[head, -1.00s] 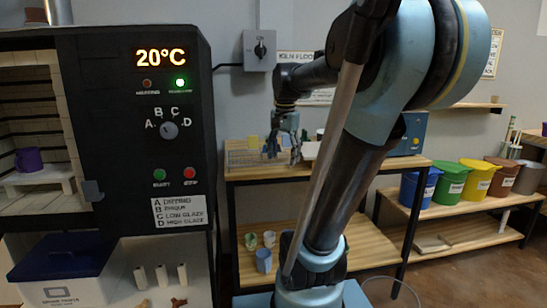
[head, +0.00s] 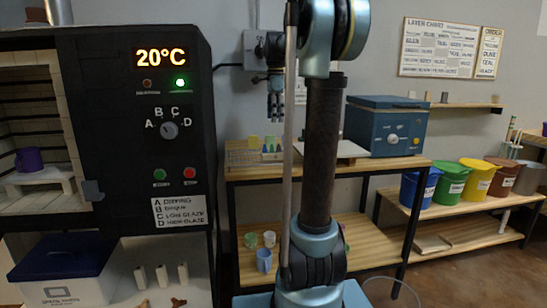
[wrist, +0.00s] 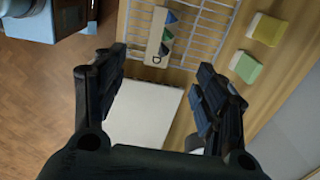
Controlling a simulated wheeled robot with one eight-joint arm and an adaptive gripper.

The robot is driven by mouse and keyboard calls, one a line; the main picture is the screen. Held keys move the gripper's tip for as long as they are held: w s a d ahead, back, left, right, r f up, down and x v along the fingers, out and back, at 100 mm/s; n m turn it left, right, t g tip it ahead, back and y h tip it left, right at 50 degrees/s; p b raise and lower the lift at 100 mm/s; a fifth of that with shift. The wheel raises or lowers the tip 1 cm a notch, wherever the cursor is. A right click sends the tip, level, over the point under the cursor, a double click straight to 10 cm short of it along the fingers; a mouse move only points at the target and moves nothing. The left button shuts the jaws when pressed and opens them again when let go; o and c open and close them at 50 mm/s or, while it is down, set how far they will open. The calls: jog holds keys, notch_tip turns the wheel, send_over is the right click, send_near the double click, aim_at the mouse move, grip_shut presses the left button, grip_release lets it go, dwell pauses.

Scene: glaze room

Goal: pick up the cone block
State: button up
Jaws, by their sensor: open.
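The cone block (wrist: 157,50) is a pale block with a row of small blue, green and dark cones. In the wrist view it lies at the upper middle, beside the bars of a wire rack, beyond the gap between my fingers. In the head view the cone block (head: 271,155) is small on the tabletop, below my gripper (head: 276,118). In the wrist view my gripper (wrist: 162,66) is open, its two fingers wide apart with nothing between them. It hangs above the table, apart from the block.
The wire rack (wrist: 205,28) lies on the wooden table. A yellow block (wrist: 267,28) and a green block (wrist: 246,67) sit to its right. A white board (wrist: 145,118) lies nearer. A blue box (head: 388,128) stands on the table's right part, and the kiln (head: 130,220) is at the left.

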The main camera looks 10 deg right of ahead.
send_over(274, 152)
jog(key=f, duration=0.9)
jog(key=shift+s+d+f, duration=0.2)
jog(key=shift+s+f, duration=0.15)
jog(key=shift+f, duration=0.05)
jog(key=shift+w+a+f, duration=0.1)
jog(key=shift+f, duration=1.25)
jog(key=shift+w+a+f, duration=0.1)
jog(key=shift+f, duration=1.2)
jog(key=c, duration=1.2)
